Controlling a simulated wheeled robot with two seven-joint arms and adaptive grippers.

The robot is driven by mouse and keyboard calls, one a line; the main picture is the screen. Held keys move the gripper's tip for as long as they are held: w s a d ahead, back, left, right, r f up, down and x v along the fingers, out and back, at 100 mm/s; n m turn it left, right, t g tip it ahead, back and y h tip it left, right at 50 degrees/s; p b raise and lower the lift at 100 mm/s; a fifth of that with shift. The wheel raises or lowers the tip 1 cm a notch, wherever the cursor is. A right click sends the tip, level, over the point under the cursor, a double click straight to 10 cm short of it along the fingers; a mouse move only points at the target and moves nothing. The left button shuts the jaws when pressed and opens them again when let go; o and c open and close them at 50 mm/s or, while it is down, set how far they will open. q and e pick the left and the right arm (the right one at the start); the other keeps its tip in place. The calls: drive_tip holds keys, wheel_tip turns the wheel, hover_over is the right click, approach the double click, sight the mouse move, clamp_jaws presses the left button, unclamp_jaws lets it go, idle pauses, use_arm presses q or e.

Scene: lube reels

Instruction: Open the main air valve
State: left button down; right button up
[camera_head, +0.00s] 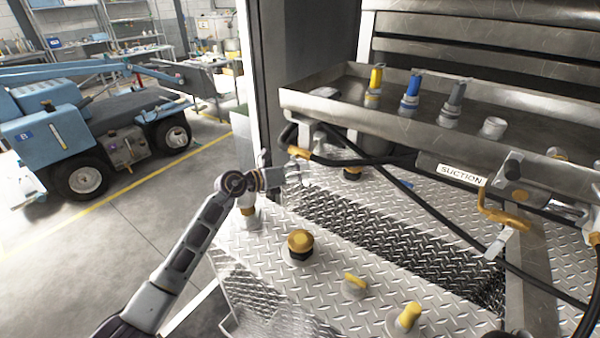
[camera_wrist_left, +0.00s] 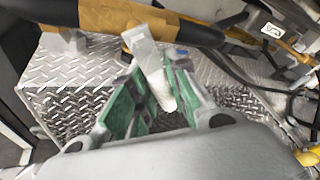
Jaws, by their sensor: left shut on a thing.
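My left gripper (camera_head: 268,178) is at the left edge of the diamond-plate deck, below the tray's left corner. In the left wrist view its green-padded fingers (camera_wrist_left: 152,108) are closed around a pale metal lever (camera_wrist_left: 147,58), which I take to be the valve handle. The lever runs up between the fingers toward a black hose with an orange-brown wrap (camera_wrist_left: 115,15). The valve body under the lever cannot be made out.
A metal tray (camera_head: 330,101) with coloured nozzles stands above the deck. Black hoses cross below it. An orange handle (camera_head: 503,217) is beside the SUCTION label (camera_head: 462,175). A brass cap (camera_head: 301,241) and yellow knobs (camera_head: 409,316) rise from the deck.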

use_arm(q)
drive_tip(key=c, duration=1.3)
unclamp_jaws()
drive_tip(key=shift+c, duration=0.2)
drive_tip(key=v, duration=1.2)
